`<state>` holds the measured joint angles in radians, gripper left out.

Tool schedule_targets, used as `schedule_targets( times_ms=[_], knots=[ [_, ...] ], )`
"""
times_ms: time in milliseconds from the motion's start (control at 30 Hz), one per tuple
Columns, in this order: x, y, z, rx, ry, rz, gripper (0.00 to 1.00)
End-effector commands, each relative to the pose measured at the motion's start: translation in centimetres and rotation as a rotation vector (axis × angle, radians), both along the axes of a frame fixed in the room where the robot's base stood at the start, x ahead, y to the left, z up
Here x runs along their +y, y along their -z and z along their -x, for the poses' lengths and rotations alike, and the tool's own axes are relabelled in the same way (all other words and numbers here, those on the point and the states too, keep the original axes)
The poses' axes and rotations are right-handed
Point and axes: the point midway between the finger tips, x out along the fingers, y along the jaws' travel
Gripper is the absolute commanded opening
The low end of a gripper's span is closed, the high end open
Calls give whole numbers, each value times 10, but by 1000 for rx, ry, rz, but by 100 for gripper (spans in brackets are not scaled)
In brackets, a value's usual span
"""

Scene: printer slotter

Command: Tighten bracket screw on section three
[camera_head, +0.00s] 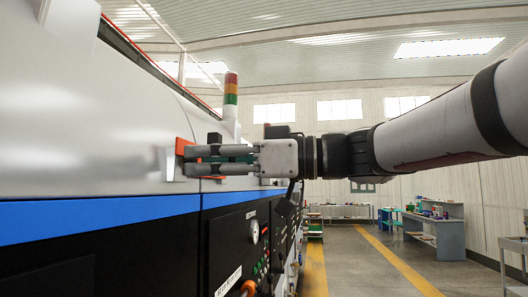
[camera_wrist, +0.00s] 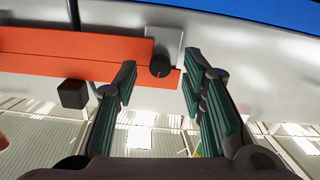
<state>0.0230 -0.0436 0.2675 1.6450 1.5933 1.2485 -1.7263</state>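The bracket screw, a round black knob (camera_wrist: 160,65), sits on a silver bracket plate (camera_wrist: 166,40) at the end of an orange bar (camera_wrist: 75,45) in the wrist view. In the head view the bracket (camera_head: 173,165) is on the machine's white side; the screw is hidden there. My gripper (camera_wrist: 159,63) is open, its green-padded fingers on either side of the knob with gaps showing. How far the tips are from it in depth I cannot tell. In the head view my gripper (camera_head: 190,160) lies level, fingertips at the bracket.
A black block (camera_wrist: 73,93) sticks out near the orange bar. The machine's blue stripe (camera_head: 100,210) and black control panel (camera_head: 245,240) with a knob and buttons lie below my gripper. A signal tower (camera_head: 231,100) stands behind. The aisle floor (camera_head: 360,260) at right is clear.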

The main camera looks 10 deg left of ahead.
Motion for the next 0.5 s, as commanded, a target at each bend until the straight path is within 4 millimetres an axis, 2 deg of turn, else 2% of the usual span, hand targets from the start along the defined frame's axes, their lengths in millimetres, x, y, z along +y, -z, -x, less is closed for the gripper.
schedule_targets(
  times_ms=[133, 433, 500],
  knots=[
    [9, 0, 0, 0, -1, 0, 38],
    [11, 0, -1, 0, 0, 0, 38],
    [10, 0, -1, 0, 0, 0, 22]
  ],
)
